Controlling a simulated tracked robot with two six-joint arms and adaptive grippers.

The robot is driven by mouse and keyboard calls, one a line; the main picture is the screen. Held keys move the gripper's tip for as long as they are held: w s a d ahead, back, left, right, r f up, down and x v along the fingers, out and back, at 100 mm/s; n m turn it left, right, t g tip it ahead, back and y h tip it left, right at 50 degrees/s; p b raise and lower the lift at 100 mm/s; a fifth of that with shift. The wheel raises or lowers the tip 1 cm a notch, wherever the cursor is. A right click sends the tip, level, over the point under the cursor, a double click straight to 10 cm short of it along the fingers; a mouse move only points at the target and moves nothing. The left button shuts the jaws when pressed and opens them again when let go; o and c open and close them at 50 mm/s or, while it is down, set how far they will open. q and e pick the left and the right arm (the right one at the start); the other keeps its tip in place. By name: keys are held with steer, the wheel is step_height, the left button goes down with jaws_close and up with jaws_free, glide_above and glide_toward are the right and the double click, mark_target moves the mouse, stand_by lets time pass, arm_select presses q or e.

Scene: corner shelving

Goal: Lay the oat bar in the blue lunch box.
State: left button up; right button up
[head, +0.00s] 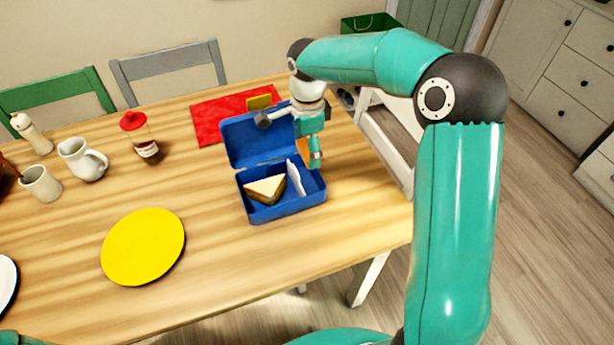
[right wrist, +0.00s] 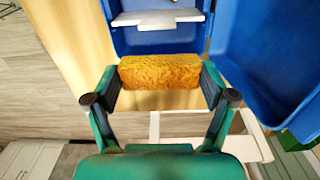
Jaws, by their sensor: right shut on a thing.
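The blue lunch box (head: 284,212) stands open on the table, its lid (head: 243,140) raised at the back. It also shows in the right wrist view (right wrist: 155,42). A sandwich half (head: 265,189) lies in its left part, and a white upright piece (head: 296,178) stands to the right of it. My right gripper (head: 314,160) is above the box's right end, shut on the oat bar (right wrist: 160,72). The golden-brown bar lies crosswise between the fingers; in the head view it is mostly hidden by the gripper. My left gripper is not in view.
A red mat (head: 207,116) with a yellow block (head: 259,102) lies behind the lid. A yellow plate (head: 143,247) lies at front left. A jar with a red lid (head: 145,149), a white jug (head: 83,160) and a cup (head: 41,184) stand farther left. The table's right edge is close.

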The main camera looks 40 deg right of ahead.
mark_target(307, 185)
step_height(307, 185, down, 11)
steer(key=shift+f, duration=0.1)
stand_by(0.3)
steer(key=shift+o, duration=1.7)
steer(key=shift+r, duration=0.25)
step_height(307, 185, up, 12)
steer(key=shift+s+f, duration=0.1)
steer(key=shift+f, duration=0.05)
